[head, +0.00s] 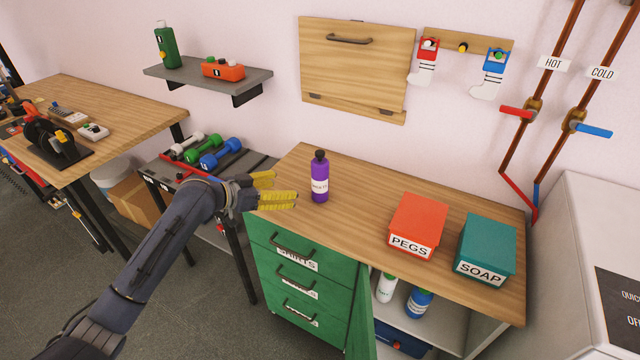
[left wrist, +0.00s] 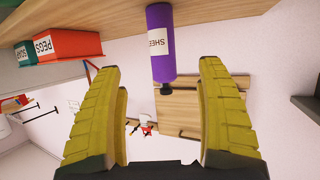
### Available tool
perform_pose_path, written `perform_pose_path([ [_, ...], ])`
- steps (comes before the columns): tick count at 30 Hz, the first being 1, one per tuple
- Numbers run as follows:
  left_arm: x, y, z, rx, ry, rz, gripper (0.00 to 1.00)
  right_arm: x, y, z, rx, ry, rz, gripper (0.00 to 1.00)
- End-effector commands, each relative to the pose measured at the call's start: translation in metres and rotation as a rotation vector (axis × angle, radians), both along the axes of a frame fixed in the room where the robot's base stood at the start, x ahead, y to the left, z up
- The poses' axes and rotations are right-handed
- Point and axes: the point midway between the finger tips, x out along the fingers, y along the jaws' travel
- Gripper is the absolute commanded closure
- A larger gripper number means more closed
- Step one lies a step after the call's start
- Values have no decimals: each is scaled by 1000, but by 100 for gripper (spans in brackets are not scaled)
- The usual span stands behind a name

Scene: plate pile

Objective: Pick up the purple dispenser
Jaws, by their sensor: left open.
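The purple dispenser (head: 320,178) is a bottle with a black cap and a white label. It stands upright near the left end of the wooden counter. My left gripper (head: 281,190) has yellow fingers and is just left of the dispenser, pointing toward it, with a gap between. In the left wrist view the dispenser (left wrist: 161,45) appears upside down, beyond and between the fingertips of the open, empty gripper (left wrist: 160,75). My right gripper is in neither view.
On the wooden counter (head: 370,215) stand a red PEGS box (head: 418,222) and a teal SOAP box (head: 487,245), right of the dispenser. Green drawers (head: 300,285) are below. Dumbbells (head: 222,153) lie on a rack at left. The counter around the dispenser is clear.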

Motion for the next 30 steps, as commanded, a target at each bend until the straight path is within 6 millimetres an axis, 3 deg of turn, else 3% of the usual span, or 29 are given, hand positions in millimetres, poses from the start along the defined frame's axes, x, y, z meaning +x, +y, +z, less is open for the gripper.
perform_pose_path([
  [15,46,-59,-30,-2,0,-1,26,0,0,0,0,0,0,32],
  [30,64,-80,-41,-1,-1,0,26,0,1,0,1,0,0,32],
])
